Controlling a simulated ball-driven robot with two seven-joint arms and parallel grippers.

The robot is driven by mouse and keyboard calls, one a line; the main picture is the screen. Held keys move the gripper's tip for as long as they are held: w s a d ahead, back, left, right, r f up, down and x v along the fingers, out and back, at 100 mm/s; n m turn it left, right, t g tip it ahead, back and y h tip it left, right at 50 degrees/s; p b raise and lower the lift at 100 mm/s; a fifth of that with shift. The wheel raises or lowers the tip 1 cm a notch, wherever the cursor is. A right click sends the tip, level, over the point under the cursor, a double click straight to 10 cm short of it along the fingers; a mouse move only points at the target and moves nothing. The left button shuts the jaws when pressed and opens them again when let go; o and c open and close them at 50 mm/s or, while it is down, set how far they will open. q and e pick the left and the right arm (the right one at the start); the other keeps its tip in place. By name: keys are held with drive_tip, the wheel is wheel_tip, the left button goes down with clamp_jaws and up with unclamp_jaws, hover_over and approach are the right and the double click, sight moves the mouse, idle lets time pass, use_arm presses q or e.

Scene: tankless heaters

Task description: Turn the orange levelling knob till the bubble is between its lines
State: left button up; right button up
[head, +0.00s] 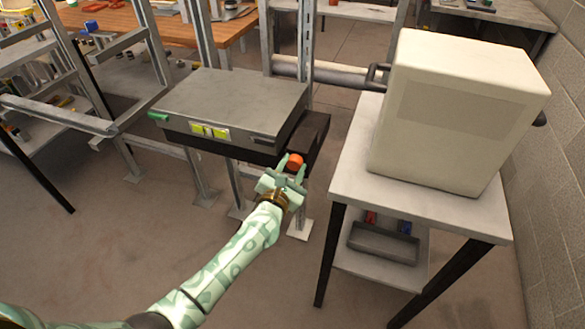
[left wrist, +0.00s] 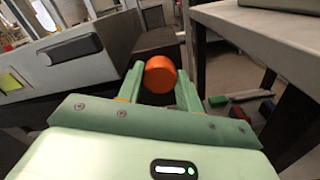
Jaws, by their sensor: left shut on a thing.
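The orange levelling knob (head: 294,161) sticks out at the front right of a grey flat-topped unit (head: 235,100) on a metal frame. My left gripper (head: 290,170) is shut on the knob, one finger on each side. In the left wrist view the orange knob (left wrist: 159,74) sits between the two green fingertips (left wrist: 160,84). A yellow-green level window (head: 210,131) is on the unit's front face; the bubble and its lines are too small to make out clearly. My right gripper is not in view.
A white table (head: 350,165) carrying a large cream box (head: 455,110) stands close to the right of the knob. Its lower shelf holds a grey tray (head: 384,243). A green knob (head: 158,117) is at the unit's left corner. The floor in front is clear.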

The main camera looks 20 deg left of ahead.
use_arm(q)
drive_tip(key=shift+f+n, duration=0.1)
drive_tip(key=shift+n, duration=0.5)
drive_tip(key=o, duration=1)
drive_tip(key=shift+s, duration=0.1)
drive_tip(key=shift+s, duration=0.4)
drive_tip(key=s, duration=0.5)
drive_tip(key=s+p, duration=0.1)
drive_tip(key=s, duration=0.4)
drive_tip(key=s+p, duration=0.1)
drive_tip(key=s, duration=0.4)
drive_tip(key=shift+s+a, duration=0.2)
drive_tip(key=shift+a, duration=0.1)
